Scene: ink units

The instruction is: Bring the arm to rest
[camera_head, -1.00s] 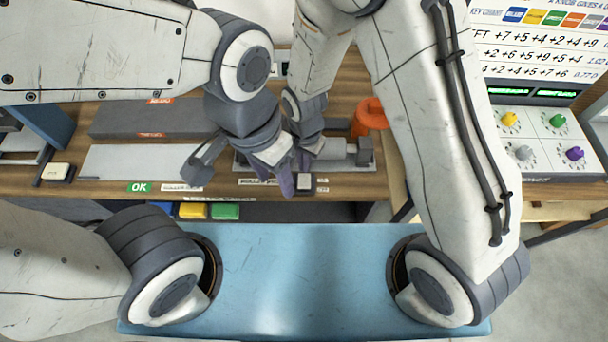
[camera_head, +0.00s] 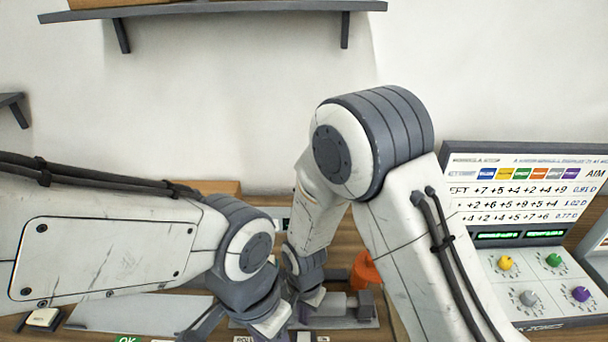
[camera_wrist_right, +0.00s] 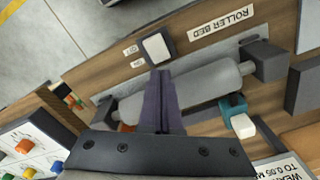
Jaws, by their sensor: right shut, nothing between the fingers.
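My right arm rises at the right and bends down over the bench in the head view. Its gripper (camera_head: 291,322) is low in the picture, beside the roller bed. In the right wrist view the dark purple fingers (camera_wrist_right: 160,78) are shut and empty. Their tips lie close to a white button (camera_wrist_right: 156,47); whether they touch it I cannot tell. My left arm comes in from the left. Its gripper (camera_head: 205,325) is partly cut off by the bottom edge, so its jaw opening is unclear.
The roller bed (camera_wrist_right: 186,88) with its grey roller lies under the right fingers. An orange object (camera_head: 365,272) stands behind it. A knob panel (camera_head: 540,285) with a chart board (camera_head: 525,190) stands at the right. A wall shelf (camera_head: 215,9) hangs above; the wall space below it is clear.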

